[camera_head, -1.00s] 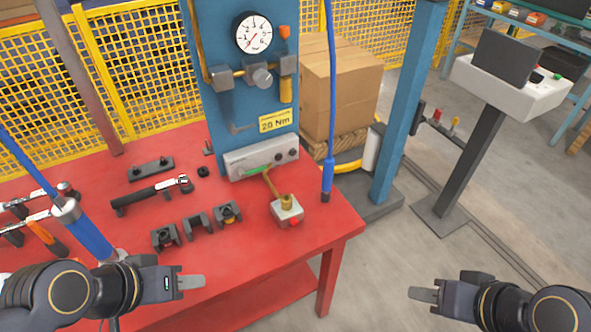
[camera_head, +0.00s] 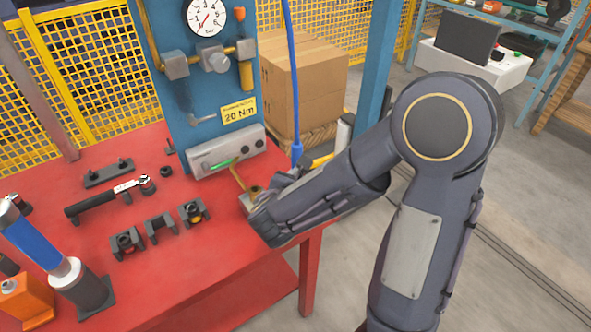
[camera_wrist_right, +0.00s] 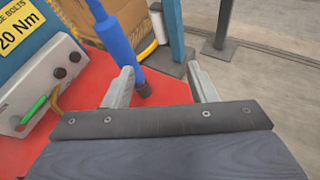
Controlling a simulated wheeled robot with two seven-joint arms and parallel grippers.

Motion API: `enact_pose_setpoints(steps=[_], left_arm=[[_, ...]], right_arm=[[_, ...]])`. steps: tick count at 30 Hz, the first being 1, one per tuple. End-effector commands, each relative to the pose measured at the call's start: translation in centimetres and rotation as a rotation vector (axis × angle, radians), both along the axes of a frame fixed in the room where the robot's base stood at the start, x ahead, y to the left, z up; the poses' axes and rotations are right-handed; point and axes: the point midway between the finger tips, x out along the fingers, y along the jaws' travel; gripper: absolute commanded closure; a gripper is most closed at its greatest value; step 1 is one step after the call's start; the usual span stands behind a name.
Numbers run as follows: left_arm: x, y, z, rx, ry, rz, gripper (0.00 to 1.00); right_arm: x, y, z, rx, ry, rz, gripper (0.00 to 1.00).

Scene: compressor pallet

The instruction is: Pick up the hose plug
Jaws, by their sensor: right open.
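The hose plug (camera_head: 297,151) is a blue cylinder hanging upright on the end of a blue hose, past the table's right edge in the head view; its lower end is hidden behind my arm. In the right wrist view the hose plug (camera_wrist_right: 125,50) slants down to a dark tip between the fingers, nearer the left one. My right gripper (camera_wrist_right: 163,82) is open with nothing clamped. In the head view my right gripper is mostly hidden behind its own wrist, close to the plug. My left gripper is not in view.
The red table (camera_head: 225,285) holds a grey unit (camera_head: 226,152) below the blue panel (camera_head: 190,100). Black brackets (camera_head: 160,226) and a ratchet tool (camera_head: 105,197) lie left. A cardboard box (camera_head: 305,88) stands behind the hose. Open floor lies right of the table.

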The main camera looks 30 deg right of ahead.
Motion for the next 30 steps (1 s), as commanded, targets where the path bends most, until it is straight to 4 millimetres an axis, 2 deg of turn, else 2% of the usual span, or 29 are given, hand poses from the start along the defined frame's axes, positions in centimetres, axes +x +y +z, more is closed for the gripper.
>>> enact_pose_setpoints(steps=[1,3,6,21,30], left_arm=[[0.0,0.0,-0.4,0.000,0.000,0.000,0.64],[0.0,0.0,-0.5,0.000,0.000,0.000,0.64],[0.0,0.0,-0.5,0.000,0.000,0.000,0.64],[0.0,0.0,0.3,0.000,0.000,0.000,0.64],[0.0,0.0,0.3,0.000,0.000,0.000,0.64]], right_arm=[[1.2,1.3,-0.5,-0.059,0.011,0.075,0.48],[2.4,2.3,-0.5,-0.116,0.011,0.143,0.48],[3.4,2.8,-0.6,-0.155,0.013,0.189,0.48],[7.8,-1.5,-2.6,-0.156,0.011,0.191,0.48],[8.4,-2.0,-3.0,-0.154,0.009,0.193,0.48]])
